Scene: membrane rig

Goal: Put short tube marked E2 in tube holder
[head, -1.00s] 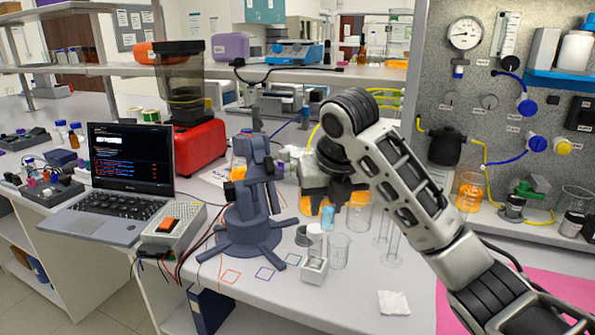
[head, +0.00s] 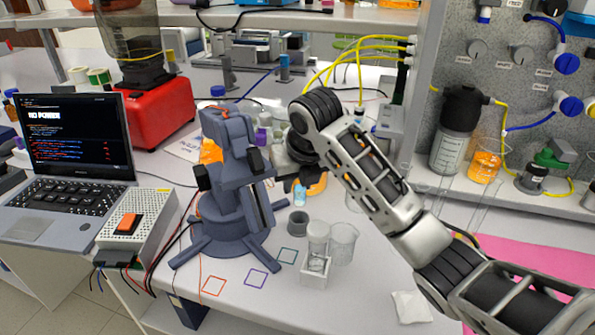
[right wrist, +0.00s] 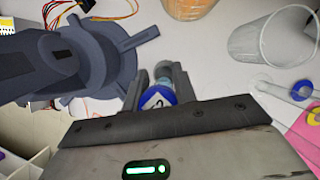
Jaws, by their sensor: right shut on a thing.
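My right gripper (head: 298,180) comes in from the right and points down beside the blue-grey stand. In the right wrist view its fingers (right wrist: 159,88) are shut on a small tube (right wrist: 157,99) with a blue and white end; its mark is too small to read. A pale-blue piece (head: 300,196) shows just below the gripper in the head view and seems to be this tube. A dark grey round cup (head: 298,222) stands on the bench below; I cannot tell whether it is the tube holder. My left gripper is out of view.
The blue-grey stand (head: 232,180) with spread legs is close on the left. A clear beaker (head: 342,243) and a white block (head: 315,272) holding a small vessel stand in front. A laptop (head: 70,140) and power box (head: 138,225) are farther left. Bench front is fairly clear.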

